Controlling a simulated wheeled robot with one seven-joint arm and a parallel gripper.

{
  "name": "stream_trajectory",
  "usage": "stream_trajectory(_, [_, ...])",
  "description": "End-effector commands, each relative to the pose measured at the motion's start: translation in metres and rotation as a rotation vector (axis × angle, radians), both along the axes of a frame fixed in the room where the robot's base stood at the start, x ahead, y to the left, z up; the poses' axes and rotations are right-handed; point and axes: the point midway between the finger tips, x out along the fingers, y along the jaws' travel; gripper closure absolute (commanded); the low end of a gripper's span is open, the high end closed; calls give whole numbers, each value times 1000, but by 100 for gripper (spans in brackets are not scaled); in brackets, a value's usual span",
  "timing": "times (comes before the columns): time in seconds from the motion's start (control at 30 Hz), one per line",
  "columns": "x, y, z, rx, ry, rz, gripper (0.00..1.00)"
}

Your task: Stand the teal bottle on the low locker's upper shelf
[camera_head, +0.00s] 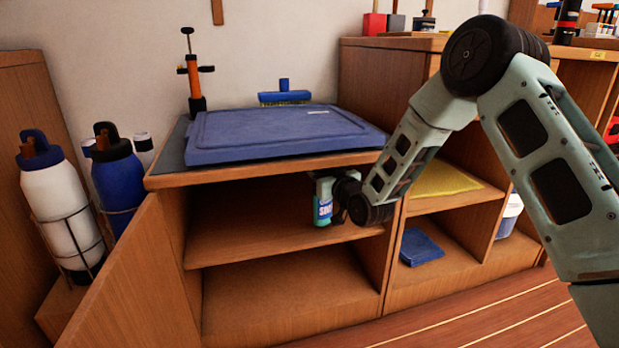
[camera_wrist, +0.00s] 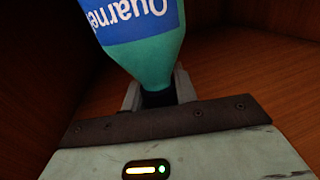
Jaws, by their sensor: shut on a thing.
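The teal bottle (camera_head: 323,208) has a blue label with white lettering. In the head view it is at the front right of the low locker's upper shelf (camera_head: 250,228), inside the opening. My gripper (camera_head: 325,182) is shut on the bottle, and my arm reaches in from the right. In the wrist view the bottle (camera_wrist: 145,45) fills the top middle, its narrow end between the fingers (camera_wrist: 158,92). The label reads upside down there. I cannot tell whether the bottle's base touches the shelf.
The locker door (camera_head: 135,285) stands open at the left. The upper shelf is otherwise bare, and the lower shelf (camera_head: 285,290) is empty. A blue lid (camera_head: 280,130) lies on top. A divider stands just right of my gripper, with a yellow cloth (camera_head: 440,178) beyond it.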

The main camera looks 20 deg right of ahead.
Motion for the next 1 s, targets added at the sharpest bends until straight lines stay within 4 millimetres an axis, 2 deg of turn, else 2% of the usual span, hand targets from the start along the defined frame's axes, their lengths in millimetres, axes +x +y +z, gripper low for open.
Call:
stream_trajectory(0.17, [13, 3, 0, 0, -2, 0, 100])
stream_trajectory(0.4, [51, 12, -2, 2, -4, -1, 100])
stream_trajectory(0.5, [49, 11, -14, 1, 0, -1, 100])
stream_trajectory(0.93, [48, 11, -17, 0, -1, 0, 100])
stream_trajectory(0.97, [48, 11, -18, 0, 0, 0, 69])
stream_trajectory(1.0, [48, 11, -17, 0, 0, -1, 58])
